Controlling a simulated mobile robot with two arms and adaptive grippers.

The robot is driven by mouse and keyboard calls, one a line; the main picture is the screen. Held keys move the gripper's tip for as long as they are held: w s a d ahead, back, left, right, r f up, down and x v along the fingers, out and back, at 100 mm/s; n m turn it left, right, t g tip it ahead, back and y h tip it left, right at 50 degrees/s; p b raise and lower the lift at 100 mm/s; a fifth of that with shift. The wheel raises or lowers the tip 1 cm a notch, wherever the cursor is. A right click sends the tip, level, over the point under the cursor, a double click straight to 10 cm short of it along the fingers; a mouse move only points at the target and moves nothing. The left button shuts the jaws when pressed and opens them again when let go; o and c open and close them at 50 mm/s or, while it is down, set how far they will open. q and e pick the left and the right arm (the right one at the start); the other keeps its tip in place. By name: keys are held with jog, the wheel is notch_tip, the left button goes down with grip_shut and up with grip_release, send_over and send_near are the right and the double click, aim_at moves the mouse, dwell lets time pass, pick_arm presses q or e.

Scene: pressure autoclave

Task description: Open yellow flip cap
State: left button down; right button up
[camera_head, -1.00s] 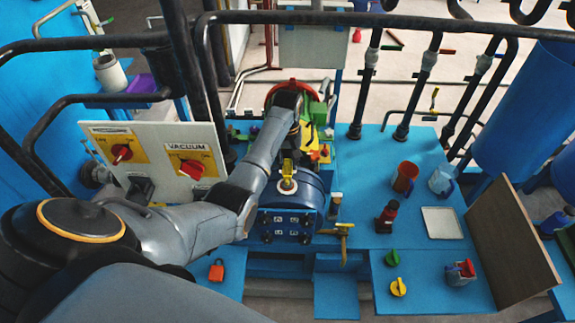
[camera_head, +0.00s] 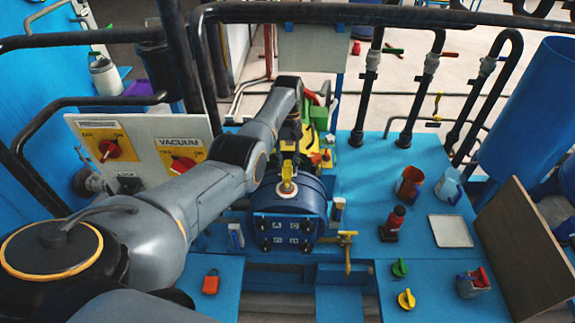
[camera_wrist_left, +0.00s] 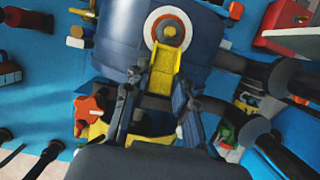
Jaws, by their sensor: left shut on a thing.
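The yellow flip cap (camera_head: 287,169) stands on top of the dark blue autoclave drum (camera_head: 310,190). It stands raised at the far side of its round white port (camera_head: 286,188). In the left wrist view the yellow flip cap (camera_wrist_left: 163,70) reaches from the port, whose orange-red centre (camera_wrist_left: 168,31) shows uncovered, down to my fingertips. My left gripper (camera_wrist_left: 158,92) is shut on its end. In the head view the left gripper (camera_head: 288,150) is dark and partly hidden behind the cap. My right gripper is not in view.
A white panel with red knobs, marked VACUUM (camera_head: 183,155), stands left of the drum. A brass tap (camera_head: 347,240) juts out at its lower right. Cups (camera_head: 409,184), a dark red bottle (camera_head: 392,222) and a white tray (camera_head: 450,231) stand on the blue table. Black pipes rise behind.

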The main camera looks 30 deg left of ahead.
pick_arm(q)
jog(key=shift+f, duration=0.1)
jog(key=c, duration=1.1)
grip_release()
jog(key=v, duration=0.7)
jog(key=shift+w, duration=0.1)
